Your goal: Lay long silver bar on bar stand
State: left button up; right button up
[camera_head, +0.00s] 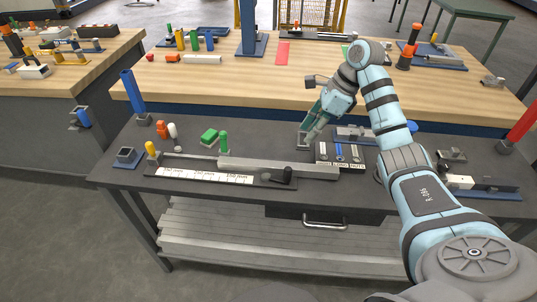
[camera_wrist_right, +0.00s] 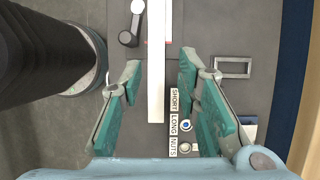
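My right gripper (camera_head: 312,130) is over the bench, above and behind the bar in the head view. In the wrist view its teal fingers (camera_wrist_right: 159,66) are wide apart, one on each side of the bar in the picture, with nothing held. I cannot tell which fixture is the bar stand. My left gripper is not in view.
A black clamp handle (camera_head: 281,175) sits near the bar. A tray labelled SHORT, LONG, NUTS (camera_head: 341,152) is behind the bar's right end. A grey rectangular frame (camera_wrist_right: 233,67) lies beside the fingers. A wooden table is behind.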

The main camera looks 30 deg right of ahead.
notch_tip(320, 180, down, 3)
jog(key=w+b, duration=0.2)
jog(key=b, duration=0.5)
send_over(291, 165)
jog(key=s+d, duration=0.2)
notch_tip(291, 165, down, 4)
jog(key=shift+s+a+f, duration=0.15)
jog(key=x, duration=0.6)
jog(key=shift+w+d+f+b, duration=0.2)
jog(key=shift+w+b, duration=0.1)
jog(key=shift+w, duration=0.05)
jog(key=shift+s+r, duration=0.15)
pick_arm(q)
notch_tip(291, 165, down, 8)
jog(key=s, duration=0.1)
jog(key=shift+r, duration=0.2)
pick_arm(e)
grip_shut()
